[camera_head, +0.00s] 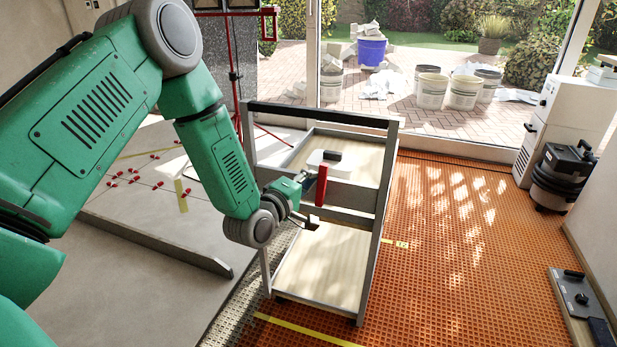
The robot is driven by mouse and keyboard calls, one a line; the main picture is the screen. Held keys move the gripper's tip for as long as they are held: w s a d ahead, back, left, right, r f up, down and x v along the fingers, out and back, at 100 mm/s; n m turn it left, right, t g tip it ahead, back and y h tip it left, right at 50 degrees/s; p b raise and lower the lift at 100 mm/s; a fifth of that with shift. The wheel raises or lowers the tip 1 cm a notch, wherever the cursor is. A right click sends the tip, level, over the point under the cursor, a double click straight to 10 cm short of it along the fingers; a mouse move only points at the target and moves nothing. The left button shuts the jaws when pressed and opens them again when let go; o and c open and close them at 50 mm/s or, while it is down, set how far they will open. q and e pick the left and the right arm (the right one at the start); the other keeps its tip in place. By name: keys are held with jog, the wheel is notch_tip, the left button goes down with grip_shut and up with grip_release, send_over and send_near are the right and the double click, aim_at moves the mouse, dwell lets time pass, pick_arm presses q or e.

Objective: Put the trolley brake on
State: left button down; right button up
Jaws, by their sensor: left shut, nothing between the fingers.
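The trolley (377,208) stands in the middle, a grey metal frame with a dark push bar (317,114) on top and two pale wooden shelves. A red lever (321,186) stands upright on its near side, below the upper shelf; it looks like the brake. My left gripper (311,222) is shut and empty, just below and left of the red lever. From this view I cannot tell whether it touches the lever. A white object with a dark top (330,163) sits behind the lever. The trolley's wheels are mostly hidden. My right gripper is out of view.
Orange studded matting (455,235) covers the floor to the right and is mostly clear. Grey flooring with red tile clips (133,175) lies left. A black vacuum (563,175) and white cabinet stand at far right. A red stand (236,75) rises behind the trolley.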

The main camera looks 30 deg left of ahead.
aim_at(326, 179)
pick_arm(q)
jog(key=d+m+p, duration=0.2)
jog(key=d+m+g+p, duration=0.1)
jog(key=m, duration=0.1)
jog(key=shift+w+d+r+p, duration=0.15)
jog(key=shift+w+r+p, duration=0.05)
jog(key=shift+w+p, duration=0.2)
jog(key=shift+w+d+f+m+g+y+p, duration=0.15)
jog(key=shift+d+f+m+y+p, duration=0.15)
jog(key=shift+d+m, duration=0.35)
jog(key=shift+w+d+f+m+g+y+p, duration=0.15)
jog(key=shift+d+f+m+p, duration=0.3)
jog(key=shift+m, duration=0.3)
jog(key=shift+w+d+f+m+g+y+p, duration=0.1)
jog(key=shift+d+f+m+y+p, duration=0.2)
jog(key=shift+d+m, duration=0.4)
jog(key=shift+f, duration=0.1)
